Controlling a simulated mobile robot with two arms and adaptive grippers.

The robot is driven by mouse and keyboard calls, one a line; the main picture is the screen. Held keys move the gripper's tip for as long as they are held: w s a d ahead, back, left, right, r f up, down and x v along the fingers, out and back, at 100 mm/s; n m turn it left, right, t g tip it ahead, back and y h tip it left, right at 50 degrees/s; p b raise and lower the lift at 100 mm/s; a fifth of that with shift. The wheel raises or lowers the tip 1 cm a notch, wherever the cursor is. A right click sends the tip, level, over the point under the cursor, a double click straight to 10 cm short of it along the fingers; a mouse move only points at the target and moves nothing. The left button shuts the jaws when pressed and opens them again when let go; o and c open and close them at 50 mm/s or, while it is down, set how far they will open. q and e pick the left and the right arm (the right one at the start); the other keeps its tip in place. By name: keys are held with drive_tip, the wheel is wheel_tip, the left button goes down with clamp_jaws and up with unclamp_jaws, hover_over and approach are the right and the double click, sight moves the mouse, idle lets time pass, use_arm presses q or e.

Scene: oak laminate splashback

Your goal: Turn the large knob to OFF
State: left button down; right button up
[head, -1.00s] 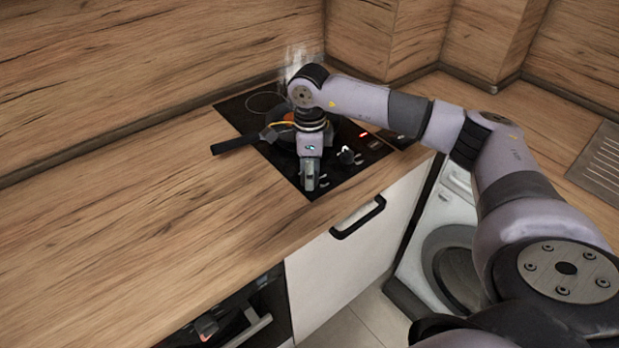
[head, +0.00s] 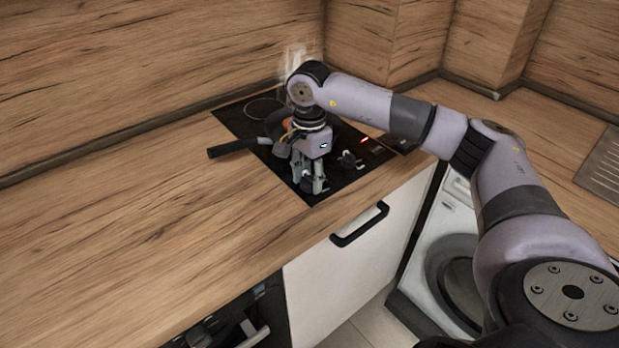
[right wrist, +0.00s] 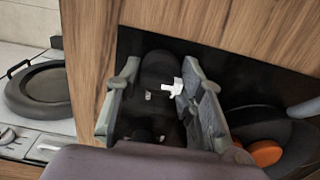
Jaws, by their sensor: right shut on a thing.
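My right gripper (head: 316,187) points down at the front edge of the black hob (head: 340,180). Its two fingers stand on either side of a dark round knob (right wrist: 158,70), which shows between them in the right wrist view, with a small white mark by it. The gripper is shut on this knob. In the head view the fingers hide most of it, and I cannot read its setting. My left gripper is not in view.
A dark pan with a long handle (head: 236,148) sits on the hob behind and left of my gripper, with something orange (right wrist: 266,152) in it. A red light glows on the hob. The wooden counter (head: 130,220) to the left is clear. A washing machine (head: 445,250) stands below right.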

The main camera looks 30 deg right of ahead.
sight(310, 175)
drive_tip(key=shift+r, duration=0.15)
idle(0.3)
drive_tip(key=o, duration=1.2)
wheel_tip(310, 175, up, 12)
drive_tip(key=shift+f, duration=0.1)
